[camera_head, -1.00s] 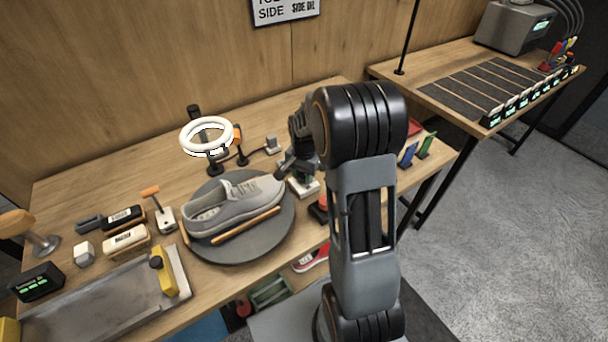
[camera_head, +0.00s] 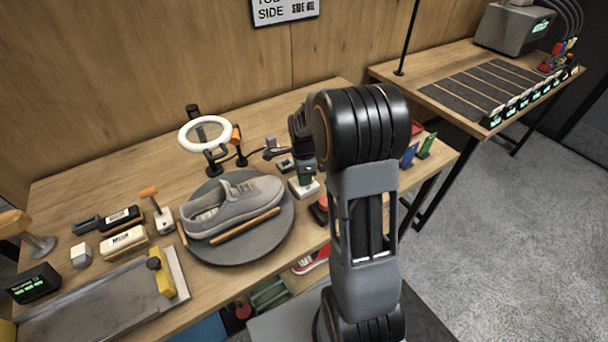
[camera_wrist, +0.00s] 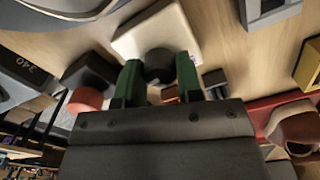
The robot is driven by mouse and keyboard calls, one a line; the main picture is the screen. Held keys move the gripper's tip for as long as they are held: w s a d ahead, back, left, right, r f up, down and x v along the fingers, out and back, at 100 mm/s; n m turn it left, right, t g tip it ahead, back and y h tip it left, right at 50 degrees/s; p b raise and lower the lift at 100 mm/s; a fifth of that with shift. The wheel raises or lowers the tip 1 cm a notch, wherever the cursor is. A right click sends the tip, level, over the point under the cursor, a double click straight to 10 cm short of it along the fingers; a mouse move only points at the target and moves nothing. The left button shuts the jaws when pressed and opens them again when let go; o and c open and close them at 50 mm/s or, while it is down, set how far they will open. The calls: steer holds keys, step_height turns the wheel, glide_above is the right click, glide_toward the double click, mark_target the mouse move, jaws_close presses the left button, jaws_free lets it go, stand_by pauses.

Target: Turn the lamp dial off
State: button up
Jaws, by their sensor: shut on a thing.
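The lamp dial is a dark round knob (camera_wrist: 160,63) on a white block base (camera_wrist: 165,28) in the wrist view. The base also shows on the table right of the turntable in the head view (camera_head: 303,188). My gripper (camera_wrist: 160,82) has its two green fingers either side of the knob and is shut on it. In the head view my gripper (camera_head: 304,173) is just above the base, partly hidden by my arm. The ring lamp (camera_head: 205,133) stands upright behind the shoe; its ring looks white, and I cannot tell whether it is lit.
A grey sneaker (camera_head: 232,205) rests on a round dark turntable (camera_head: 258,250) left of the dial. A metal tray (camera_head: 85,310), brushes and a white cube (camera_head: 81,256) lie further left. Red, blue and green items (camera_head: 427,146) stand right of my arm.

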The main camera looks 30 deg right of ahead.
steer(key=shift+m, duration=0.6)
steer(key=o, duration=0.9)
steer(key=shift+r, duration=0.1)
step_height(320, 180, up, 14)
steer(key=shift+f, duration=0.15)
stand_by(0.6)
